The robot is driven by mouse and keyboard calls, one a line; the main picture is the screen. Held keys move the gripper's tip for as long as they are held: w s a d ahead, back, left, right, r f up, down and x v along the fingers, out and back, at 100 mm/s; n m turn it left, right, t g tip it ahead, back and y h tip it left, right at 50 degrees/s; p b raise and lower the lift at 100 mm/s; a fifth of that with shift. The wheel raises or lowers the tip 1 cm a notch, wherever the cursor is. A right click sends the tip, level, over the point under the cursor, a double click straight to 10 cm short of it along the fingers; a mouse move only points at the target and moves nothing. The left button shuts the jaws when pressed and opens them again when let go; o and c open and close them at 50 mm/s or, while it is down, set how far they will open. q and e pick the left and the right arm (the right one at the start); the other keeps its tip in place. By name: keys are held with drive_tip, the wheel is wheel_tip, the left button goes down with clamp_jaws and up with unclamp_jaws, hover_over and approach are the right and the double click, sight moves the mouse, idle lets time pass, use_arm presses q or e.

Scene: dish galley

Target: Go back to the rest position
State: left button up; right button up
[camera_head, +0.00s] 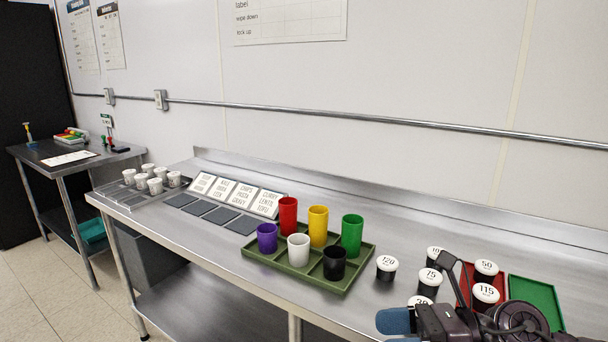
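My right gripper (398,328) shows at the bottom right, low over the front of the steel counter (215,238). It is dark with a blue finger pad, and part of it is cut off by the picture's bottom edge. I cannot tell whether it is open or shut. My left gripper is not in view.
White-lidded numbered tubs (387,267) stand close around the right gripper, some by a red tray (467,272) and a green tray (532,291). A dark green tray (262,262) holds several coloured cups. Label cards (222,190) and white cups (154,186) stand farther left.

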drive_tip(key=w+d+r+m+t, duration=0.2)
drive_tip(key=d+m+t, duration=0.2)
drive_tip(key=m+t, duration=1.2)
drive_tip(key=s+d+f+m+h, duration=0.3)
drive_tip(key=d+f+m+h, duration=0.7)
drive_tip(key=m+h, duration=0.9)
drive_tip(key=s+d+f+m+g, duration=0.3)
drive_tip(key=s+f+m+g, duration=0.6)
drive_tip(key=s+f, duration=0.1)
drive_tip(key=s+a+f+m+g+y, duration=0.1)
drive_tip(key=s+f+m+g, duration=0.15)
drive_tip(key=s, duration=0.35)
drive_tip(key=s+a+f+m+g+y, duration=0.1)
drive_tip(key=s+f+g, duration=0.25)
drive_tip(key=s, duration=0.25)
drive_tip(key=w+f+t+y, duration=0.1)
drive_tip(key=w+f+t, duration=0.7)
drive_tip(key=shift+a+n, duration=0.15)
drive_tip(key=shift+n, duration=0.2)
